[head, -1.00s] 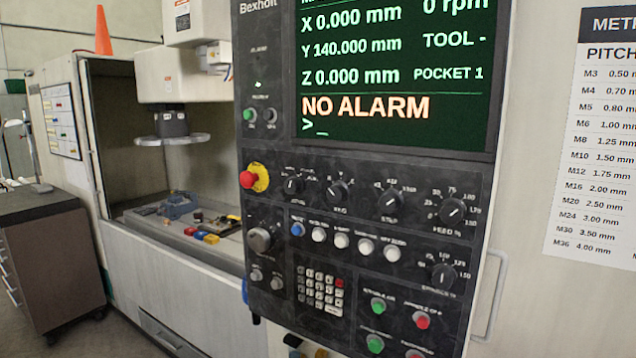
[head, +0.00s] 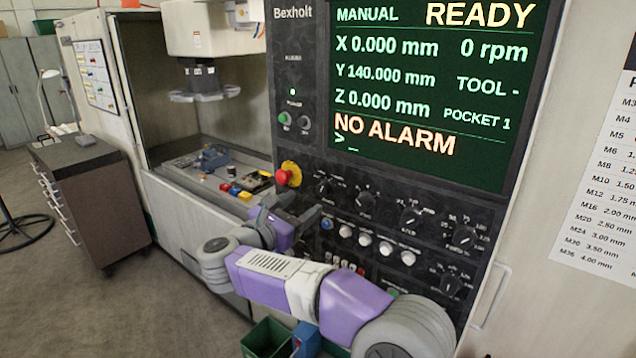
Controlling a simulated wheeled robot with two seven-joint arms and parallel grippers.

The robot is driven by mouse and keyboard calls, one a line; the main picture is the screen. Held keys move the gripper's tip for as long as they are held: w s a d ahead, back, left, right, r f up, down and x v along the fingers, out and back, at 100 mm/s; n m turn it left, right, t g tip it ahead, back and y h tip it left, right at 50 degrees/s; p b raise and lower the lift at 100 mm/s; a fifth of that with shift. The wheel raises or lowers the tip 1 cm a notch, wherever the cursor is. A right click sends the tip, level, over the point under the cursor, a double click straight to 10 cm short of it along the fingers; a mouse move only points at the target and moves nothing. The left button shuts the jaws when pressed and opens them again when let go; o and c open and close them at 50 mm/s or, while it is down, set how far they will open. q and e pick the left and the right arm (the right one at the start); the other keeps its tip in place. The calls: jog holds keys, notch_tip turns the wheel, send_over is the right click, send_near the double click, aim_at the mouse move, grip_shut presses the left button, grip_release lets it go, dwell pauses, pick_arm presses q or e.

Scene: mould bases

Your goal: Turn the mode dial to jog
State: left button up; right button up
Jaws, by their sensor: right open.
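The black machine control panel (head: 300,155) has a row of black dials below its screen. The leftmost dial (head: 323,187), right of the red stop button, may be the mode dial; its lettering is too small to read. The screen (head: 425,90) shows MANUAL, READY and NO ALARM. My right gripper (head: 298,208) is open and empty in front of the panel's lower left part, below the leftmost dial. It hides the lower left knob and part of the keypad. My left gripper is out of view.
The red emergency stop (head: 283,177) on its yellow ring sits close above my right gripper. More dials (head: 410,216) and a row of push buttons (head: 365,239) lie to the right. The machine's open bay (head: 180,120) is at left, with a dark drawer cabinet (head: 95,195) beyond it.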

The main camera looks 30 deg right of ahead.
aim_at(321, 190)
jog(key=p+x, duration=0.2)
jog(key=x, duration=0.5)
jog(key=shift+w+d, duration=0.1)
jog(key=shift+w, duration=0.05)
jog(key=c, duration=1)
